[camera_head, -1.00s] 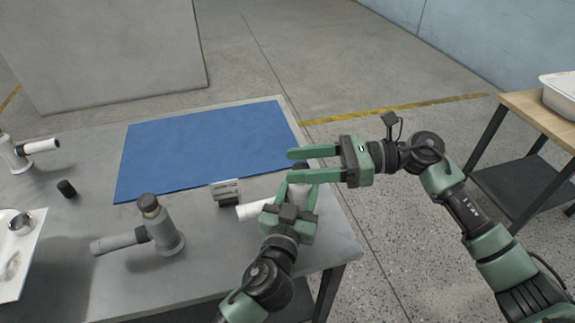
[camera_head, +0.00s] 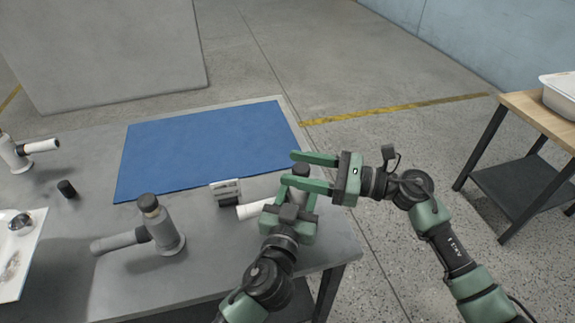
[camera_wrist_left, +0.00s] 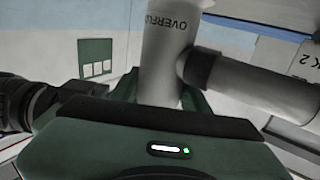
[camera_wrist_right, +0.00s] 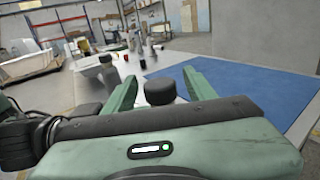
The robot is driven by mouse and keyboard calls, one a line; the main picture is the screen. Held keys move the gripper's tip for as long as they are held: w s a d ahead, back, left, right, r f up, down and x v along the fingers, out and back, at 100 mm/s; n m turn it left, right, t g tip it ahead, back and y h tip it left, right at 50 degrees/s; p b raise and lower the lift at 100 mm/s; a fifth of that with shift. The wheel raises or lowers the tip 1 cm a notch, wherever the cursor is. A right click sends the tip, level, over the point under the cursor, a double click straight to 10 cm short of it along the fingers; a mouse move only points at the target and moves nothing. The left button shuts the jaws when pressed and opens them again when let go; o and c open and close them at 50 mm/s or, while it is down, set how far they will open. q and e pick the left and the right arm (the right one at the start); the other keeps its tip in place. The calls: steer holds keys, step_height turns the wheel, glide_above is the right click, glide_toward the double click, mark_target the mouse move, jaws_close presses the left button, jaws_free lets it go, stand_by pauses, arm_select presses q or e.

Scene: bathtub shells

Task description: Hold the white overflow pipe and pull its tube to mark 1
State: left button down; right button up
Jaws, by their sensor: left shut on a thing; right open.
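The white overflow pipe (camera_wrist_left: 163,70) stands upright in the left wrist view, with dark lettering that begins "OVERFL". Its side tube (camera_wrist_left: 265,88) leaves a dark collar to the right; in the head view this white tube (camera_head: 252,210) points left. My left gripper (camera_head: 299,190) is shut on the pipe body and covers much of it. The pipe's dark cap (camera_wrist_right: 159,91) shows between the fingers of my right gripper (camera_wrist_right: 160,84), which is open, holds nothing and is level above the left one. I cannot tell whether it touches the cap.
A small card stand (camera_head: 226,192) is close left of the tube. A grey pipe fitting (camera_head: 155,225) stands further left, with a dark cylinder (camera_head: 67,188) and a white tray (camera_head: 20,255) beyond. The blue mat (camera_head: 205,150) is bare. The table's right edge is close.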

steer(key=shift+x, duration=1.3)
jaws_close()
steer(key=shift+d, duration=0.1)
stand_by(0.4)
